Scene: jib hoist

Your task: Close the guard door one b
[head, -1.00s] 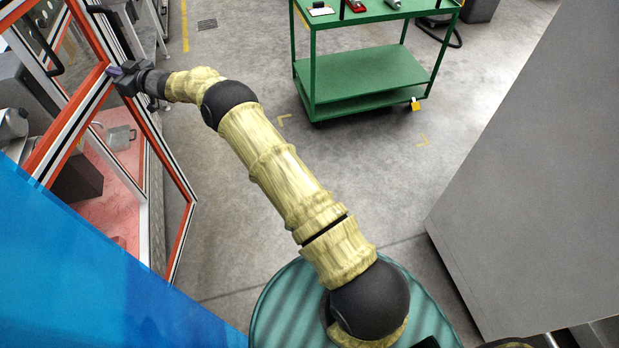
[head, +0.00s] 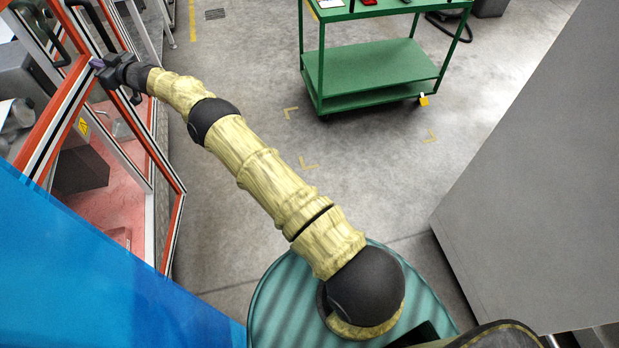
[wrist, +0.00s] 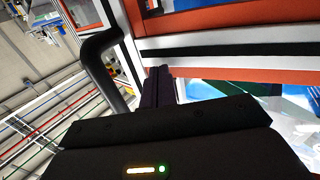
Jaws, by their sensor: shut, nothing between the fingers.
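The guard doors at the left of the head view have orange-red frames (head: 177,216) with white and black strips and clear panels. I cannot tell by label which leaf is one b. My gripper (head: 97,64) is shut and empty, its tips at or very near an orange frame bar; contact is unclear. A black handle (head: 104,30) is just above it. In the wrist view, the dark shut fingers (wrist: 158,85) point at the striped frame (wrist: 225,18), with a curved black handle (wrist: 97,65) just left of them.
A blue panel (head: 90,265) fills the lower left. A green cart (head: 370,75) stands at the back, and a large grey box (head: 540,180) is at the right. Grey floor (head: 240,225) is clear between the doors and the cart. Grey equipment shows behind the clear panels.

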